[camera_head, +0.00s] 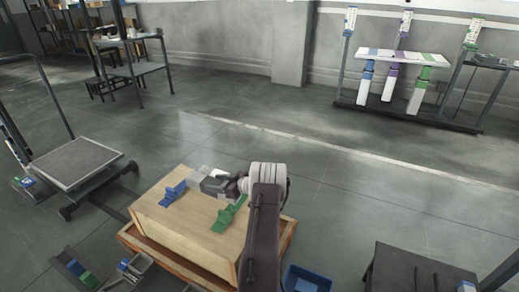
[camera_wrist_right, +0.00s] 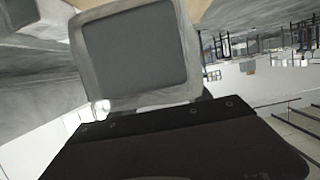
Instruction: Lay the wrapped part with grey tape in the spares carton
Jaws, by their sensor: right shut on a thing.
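My right gripper (camera_head: 207,181) is shut on a pale grey wrapped part (camera_head: 198,172), held over the back of a tan wooden-looking block. In the right wrist view the part (camera_wrist_right: 135,50) fills the upper left, with a dark grey square inside a paler rim. The dark gripper body (camera_wrist_right: 180,145) lies below it. I cannot tell for sure which thing is the spares carton. My left gripper is not recognisable in the head view.
The tan block (camera_head: 180,238) carries a blue piece (camera_head: 173,193) and a green piece (camera_head: 229,214). A blue bin (camera_head: 305,280) stands at the bottom. A platform trolley (camera_head: 77,162) is at left, a rack (camera_head: 404,57) at back right. The middle floor is clear.

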